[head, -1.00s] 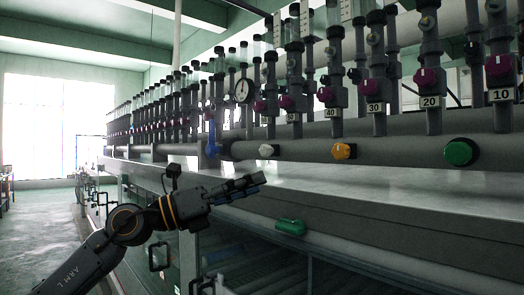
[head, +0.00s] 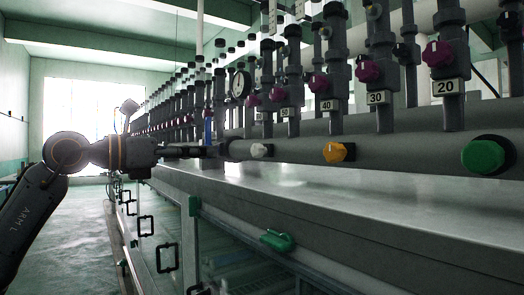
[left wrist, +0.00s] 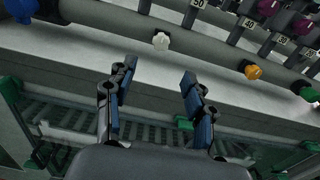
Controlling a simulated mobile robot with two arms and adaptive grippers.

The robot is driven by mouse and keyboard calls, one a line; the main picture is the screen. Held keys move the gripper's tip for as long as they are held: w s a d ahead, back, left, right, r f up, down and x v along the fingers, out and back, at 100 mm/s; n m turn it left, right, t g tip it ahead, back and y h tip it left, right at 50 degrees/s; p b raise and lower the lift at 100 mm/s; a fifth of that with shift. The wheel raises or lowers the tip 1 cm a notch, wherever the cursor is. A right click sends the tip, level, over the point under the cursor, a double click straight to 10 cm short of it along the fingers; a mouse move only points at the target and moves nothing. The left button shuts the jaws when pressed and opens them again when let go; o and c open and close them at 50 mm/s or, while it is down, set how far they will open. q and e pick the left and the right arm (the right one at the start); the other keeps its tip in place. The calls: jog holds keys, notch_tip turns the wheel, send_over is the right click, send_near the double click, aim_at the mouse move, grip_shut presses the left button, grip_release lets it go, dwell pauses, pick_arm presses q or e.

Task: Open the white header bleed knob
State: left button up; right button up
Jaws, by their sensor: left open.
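The white header bleed knob (head: 260,150) sits on the thick grey header pipe, left of the orange knob (head: 335,152). In the left wrist view the white knob (left wrist: 161,41) is ahead of the fingers, above the gap between them. My left gripper (head: 212,151) is level with the pipe in the head view, to the left of the white knob and apart from it. Its two blue-padded fingers (left wrist: 152,88) are spread with nothing between them. My right gripper is in neither view.
A green knob (head: 485,156) is farther right on the pipe. Purple valve knobs and a gauge (head: 240,86) stand above it. A metal ledge (head: 330,192) runs below, with a green handle (head: 277,240) under its edge. Clear floor lies at left.

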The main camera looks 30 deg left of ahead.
aim_at(254, 150)
pick_arm(q)
jog(key=p+x, duration=0.4)
jog(key=x, duration=0.8)
jog(key=shift+d+r+p, duration=0.1)
jog(key=shift+r+p, duration=0.05)
jog(key=shift+p, duration=0.2)
jog(key=shift+w, duration=0.1)
grip_shut()
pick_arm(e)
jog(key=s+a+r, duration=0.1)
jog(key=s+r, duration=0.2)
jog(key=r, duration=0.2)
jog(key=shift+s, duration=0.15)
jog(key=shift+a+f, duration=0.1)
